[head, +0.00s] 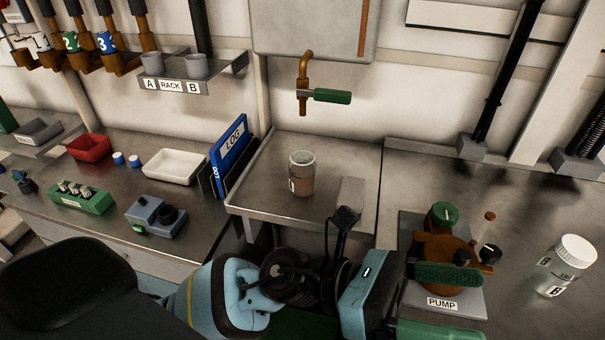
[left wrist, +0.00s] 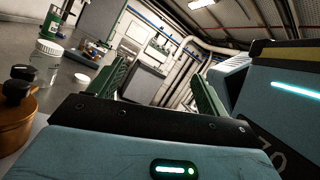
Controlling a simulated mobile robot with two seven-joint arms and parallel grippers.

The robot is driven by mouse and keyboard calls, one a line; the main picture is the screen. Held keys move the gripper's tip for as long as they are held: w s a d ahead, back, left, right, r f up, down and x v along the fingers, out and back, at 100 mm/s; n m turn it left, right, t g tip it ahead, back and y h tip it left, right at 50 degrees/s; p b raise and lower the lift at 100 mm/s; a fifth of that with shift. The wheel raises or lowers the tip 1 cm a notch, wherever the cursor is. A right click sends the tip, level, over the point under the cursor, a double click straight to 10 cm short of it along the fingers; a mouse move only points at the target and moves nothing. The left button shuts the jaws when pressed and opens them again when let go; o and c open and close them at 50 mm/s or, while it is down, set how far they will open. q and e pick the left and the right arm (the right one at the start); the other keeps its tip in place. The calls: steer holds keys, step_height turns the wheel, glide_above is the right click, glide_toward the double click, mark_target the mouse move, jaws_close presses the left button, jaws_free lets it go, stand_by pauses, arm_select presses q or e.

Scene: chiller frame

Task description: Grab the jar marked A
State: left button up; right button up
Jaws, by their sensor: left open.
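A clear jar with reddish-brown contents (head: 301,175) stands upright on the metal shelf below the tap. The letter on its label is turned aside and I cannot read it. A second jar, with a white lid and marked B (head: 566,266), stands at the far right; a white-lidded jar also shows in the left wrist view (left wrist: 45,62). No jar shows a readable A. My left gripper (head: 478,305) is open and empty, its green fingers pointing right, by the pump and apart from both jars. Its fingers also show in the left wrist view (left wrist: 155,95). My right gripper is not in view.
The pump (head: 437,250) stands between the shelf and jar B. A brown tap with a green handle (head: 330,96) hangs over the shelf. A blue LOG binder (head: 230,150), white tray (head: 174,167) and red bowl (head: 89,147) are left. Rack A/B (head: 192,82) is on the wall.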

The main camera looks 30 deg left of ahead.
mark_target(304, 165)
arm_select(q)
step_height(304, 165, down, 8)
steer(key=s+m+g+y, duration=0.2)
steer(key=m+g+y, duration=0.3)
steer(key=m+y, duration=0.45)
steer(key=w+a+f+m+t+y, duration=0.1)
steer(key=w+a+f+m+y, duration=0.3)
steer(key=m, duration=0.1)
steer(key=shift+f, duration=0.15)
steer(key=w+a+r+t+y, duration=0.1)
steer(key=w+a+y, duration=0.2)
steer(key=w+a, duration=0.4)
steer(key=w+a+r+m+t+y, duration=0.1)
steer(key=w+a+y, duration=0.3)
steer(key=a, duration=0.6)
steer(key=w+a+r+t+y+p, duration=0.1)
steer(key=w+a+t+y, duration=0.2)
steer(key=w+a, duration=0.5)
steer(key=shift+w+a+r+m+y, duration=0.15)
steer(key=shift+w+r+y, duration=0.05)
steer(key=shift+w+y, duration=0.2)
steer(key=shift+w+a+r+m+y, duration=0.15)
steer(key=shift+w+y, duration=0.1)
steer(key=shift+w, duration=0.15)
